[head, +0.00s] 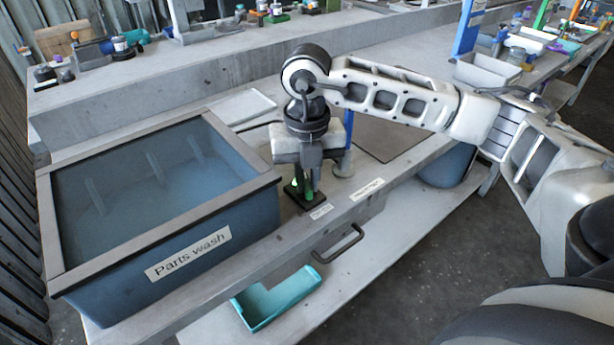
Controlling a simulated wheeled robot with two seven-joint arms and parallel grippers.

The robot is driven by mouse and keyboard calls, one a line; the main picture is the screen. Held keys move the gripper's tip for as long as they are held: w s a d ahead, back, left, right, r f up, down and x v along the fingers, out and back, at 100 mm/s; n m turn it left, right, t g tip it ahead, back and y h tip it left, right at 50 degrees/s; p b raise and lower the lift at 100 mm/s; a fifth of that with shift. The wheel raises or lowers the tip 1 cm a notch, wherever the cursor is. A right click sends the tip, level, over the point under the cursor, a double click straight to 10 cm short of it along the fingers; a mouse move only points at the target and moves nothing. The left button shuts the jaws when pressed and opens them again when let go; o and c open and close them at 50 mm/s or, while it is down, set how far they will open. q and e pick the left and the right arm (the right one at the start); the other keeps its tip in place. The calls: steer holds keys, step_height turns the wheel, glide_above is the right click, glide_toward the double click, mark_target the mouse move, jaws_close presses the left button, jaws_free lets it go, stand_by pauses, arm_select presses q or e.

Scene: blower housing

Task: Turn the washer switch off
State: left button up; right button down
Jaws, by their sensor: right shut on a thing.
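The washer switch (305,199) is a small dark box with a lit green part, on the bench's front edge just right of the wash tank. My right gripper (306,184) points straight down onto it, and its fingers are shut on the green part. The fingers hide much of the switch, so I cannot tell which way it is set. The parts wash tank (210,238) is a blue tub with a grey rim, full of bluish liquid. My left gripper is not in view.
A blue post (347,150) stands close to the right of my gripper. Small labels (367,189) sit on the bench edge. A teal tray (278,298) lies on the lower shelf, below a dark handle (338,246). A flat dark mat (392,138) lies to the right.

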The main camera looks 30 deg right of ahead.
steer(key=n+b, duration=0.2)
steer(key=n, duration=0.1)
steer(key=shift+f, duration=0.1)
steer(key=n+b, duration=0.1)
steer(key=n, duration=0.2)
steer(key=n+b, duration=0.2)
steer(key=n, duration=0.2)
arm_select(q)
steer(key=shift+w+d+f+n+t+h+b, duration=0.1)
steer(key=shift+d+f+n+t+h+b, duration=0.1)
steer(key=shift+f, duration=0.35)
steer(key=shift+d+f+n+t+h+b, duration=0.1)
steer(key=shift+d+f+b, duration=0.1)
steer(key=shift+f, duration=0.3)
arm_select(e)
steer(key=shift+n, duration=0.8)
steer(key=c, duration=1.5)
jaws_free()
steer(key=shift+o, duration=0.2)
